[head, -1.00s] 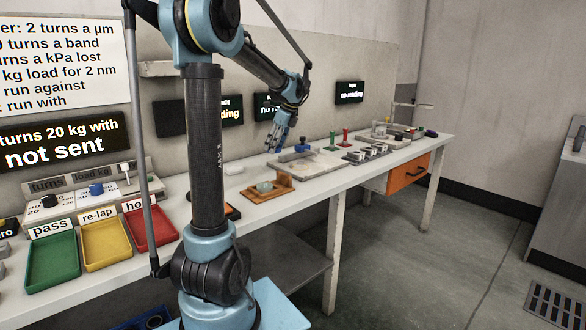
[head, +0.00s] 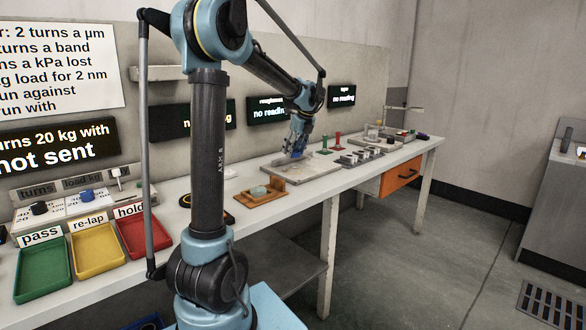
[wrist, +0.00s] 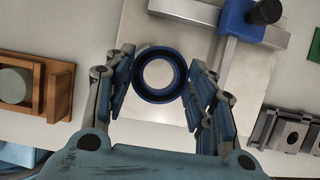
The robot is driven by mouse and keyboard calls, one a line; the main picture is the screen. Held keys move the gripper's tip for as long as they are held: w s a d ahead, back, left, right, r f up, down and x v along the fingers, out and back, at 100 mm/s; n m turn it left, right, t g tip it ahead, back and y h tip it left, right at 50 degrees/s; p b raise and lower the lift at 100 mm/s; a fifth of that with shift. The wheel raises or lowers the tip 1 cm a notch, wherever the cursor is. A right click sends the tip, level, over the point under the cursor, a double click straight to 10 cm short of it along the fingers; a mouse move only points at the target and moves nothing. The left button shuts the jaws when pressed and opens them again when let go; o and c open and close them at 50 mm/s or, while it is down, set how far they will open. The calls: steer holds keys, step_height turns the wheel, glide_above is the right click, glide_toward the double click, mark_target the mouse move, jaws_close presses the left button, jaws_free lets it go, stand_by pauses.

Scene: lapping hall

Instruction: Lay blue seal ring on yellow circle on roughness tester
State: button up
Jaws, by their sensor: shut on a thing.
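The blue seal ring (wrist: 160,98) shows in the wrist view, flat to the camera, between the two fingers of my gripper (wrist: 161,62). My gripper is shut on it from both sides. In the head view my gripper (head: 296,150) is over a pale slab (head: 318,169) below a display marked roughness; the ring is too small to make out there. The wrist view shows the slab (wrist: 215,90) under the ring, with a grey bar (wrist: 187,11) and a blue block (wrist: 236,18) at its far side. This appears to be the roughness tester. I see no yellow circle.
A wooden holder (head: 262,194) with a pale green disc stands left of the slab. A rack of grey blocks (head: 361,158) stands on its right. Green, yellow and red trays (head: 97,252) lie at the front left. The bench strip in front of the slab is clear.

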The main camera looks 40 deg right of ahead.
mark_target(292, 170)
steer(key=shift+f, duration=3.35)
steer(key=o, duration=1.2)
steer(key=shift+f, duration=0.1)
steer(key=shift+c, duration=0.2)
steer(key=v, duration=1.2)
steer(key=shift+s, duration=0.1)
